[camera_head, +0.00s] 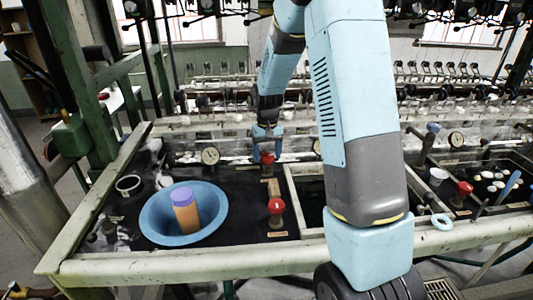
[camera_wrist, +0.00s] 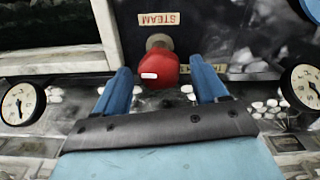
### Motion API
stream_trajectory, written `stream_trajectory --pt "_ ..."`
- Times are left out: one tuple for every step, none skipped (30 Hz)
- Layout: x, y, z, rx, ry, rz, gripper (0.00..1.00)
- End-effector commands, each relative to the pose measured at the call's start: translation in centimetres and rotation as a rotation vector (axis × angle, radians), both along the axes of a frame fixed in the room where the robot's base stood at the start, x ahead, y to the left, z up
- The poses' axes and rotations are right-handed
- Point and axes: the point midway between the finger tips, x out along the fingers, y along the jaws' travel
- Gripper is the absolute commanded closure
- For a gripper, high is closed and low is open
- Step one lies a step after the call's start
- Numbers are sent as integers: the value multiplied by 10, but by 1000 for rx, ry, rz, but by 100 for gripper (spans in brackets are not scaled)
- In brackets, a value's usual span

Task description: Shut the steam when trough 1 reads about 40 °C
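A red steam knob (camera_wrist: 158,68) stands on a short metal stem beside a plate marked STEAM (camera_wrist: 158,18), which reads upside down in the wrist view. My gripper (camera_head: 267,151) is over this red knob (camera_head: 267,159) at the back of the dark trough top. Its two blue fingers (camera_wrist: 161,75) are apart, one on each side of the knob, with gaps showing; I see no grip on it. A round white dial gauge (camera_head: 210,155) stands left of the knob. Dials show at the left (camera_wrist: 19,103) and right (camera_wrist: 307,86) in the wrist view; their figures are too small to read.
A blue basin (camera_head: 155,213) with an orange, purple-topped container (camera_head: 185,211) sits at the left front. Another red knob (camera_head: 276,206) stands nearer the front rail (camera_head: 180,265). An open trough lies to the right, partly behind my arm. More red knobs (camera_head: 464,189) stand farther right.

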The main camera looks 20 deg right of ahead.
Motion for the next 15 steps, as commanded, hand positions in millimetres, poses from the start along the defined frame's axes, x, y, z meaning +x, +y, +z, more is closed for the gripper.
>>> stream_trajectory --pt "0 0 0 0 0 0 33" --pt "0 0 0 0 0 0 36" --pt "0 0 0 0 0 0 40" --pt "0 0 0 0 0 0 43" --pt "0 0 0 0 0 0 45" --pt "0 0 0 0 0 0 49" --pt "0 0 0 0 0 0 52" --pt "0 0 0 0 0 0 55" --pt "0 0 0 0 0 0 59" --pt "0 0 0 0 0 0 62" --pt "0 0 0 0 0 -1 65" --pt "0 0 0 0 0 -1 68" --pt "0 0 0 0 0 -1 71" --pt "0 0 0 0 0 -1 74" --pt "0 0 0 0 0 -1 78"
